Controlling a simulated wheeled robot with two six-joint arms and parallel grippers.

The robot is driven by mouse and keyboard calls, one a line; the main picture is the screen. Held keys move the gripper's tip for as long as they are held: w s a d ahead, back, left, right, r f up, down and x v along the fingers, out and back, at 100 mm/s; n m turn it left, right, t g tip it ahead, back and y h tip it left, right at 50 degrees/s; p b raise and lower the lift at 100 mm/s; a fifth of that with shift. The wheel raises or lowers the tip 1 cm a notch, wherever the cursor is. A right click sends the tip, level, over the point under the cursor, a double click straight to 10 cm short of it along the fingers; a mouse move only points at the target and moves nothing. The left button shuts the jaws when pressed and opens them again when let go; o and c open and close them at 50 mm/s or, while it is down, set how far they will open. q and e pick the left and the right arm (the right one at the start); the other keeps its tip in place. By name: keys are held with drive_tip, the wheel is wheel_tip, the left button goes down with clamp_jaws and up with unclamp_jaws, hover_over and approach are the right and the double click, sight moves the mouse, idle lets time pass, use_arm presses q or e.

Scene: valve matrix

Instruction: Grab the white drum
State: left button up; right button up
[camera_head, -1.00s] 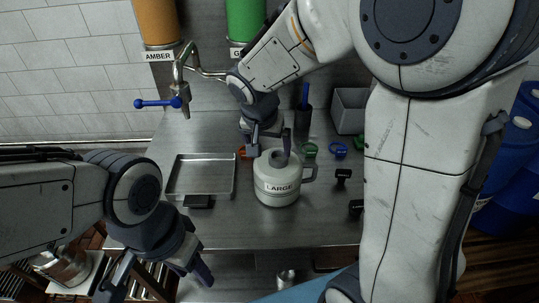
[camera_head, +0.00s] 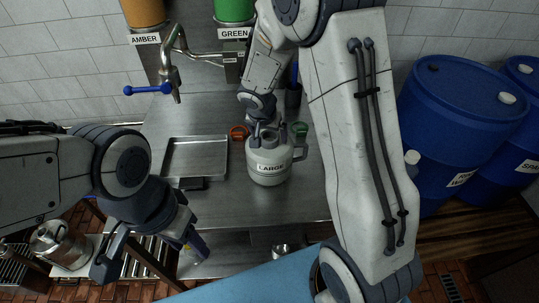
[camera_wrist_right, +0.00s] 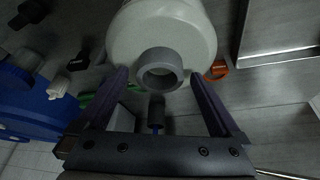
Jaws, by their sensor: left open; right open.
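The white drum (camera_head: 270,168), a rounded jug labelled LARGE with a side handle and a grey neck, stands upright on the metal bench. My right gripper (camera_head: 270,134) is open at the drum's top. In the right wrist view, the drum (camera_wrist_right: 170,25) fills the upper middle. There the two fingers of my right gripper (camera_wrist_right: 158,78) lie on either side of the grey neck (camera_wrist_right: 161,70), with gaps beside it. My left gripper (camera_head: 152,258) is open and empty at lower left, off the bench's front edge.
A shallow metal tray (camera_head: 226,160) lies left of the drum, with an orange ring (camera_head: 238,133) near it. A tap with a blue handle (camera_head: 143,90) hangs at the back left. Blue barrels (camera_head: 465,110) stand at right. My right arm hides the bench's right side.

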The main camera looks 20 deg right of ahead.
clamp_jaws()
drive_tip(key=shift+r, duration=0.1)
idle(0.3)
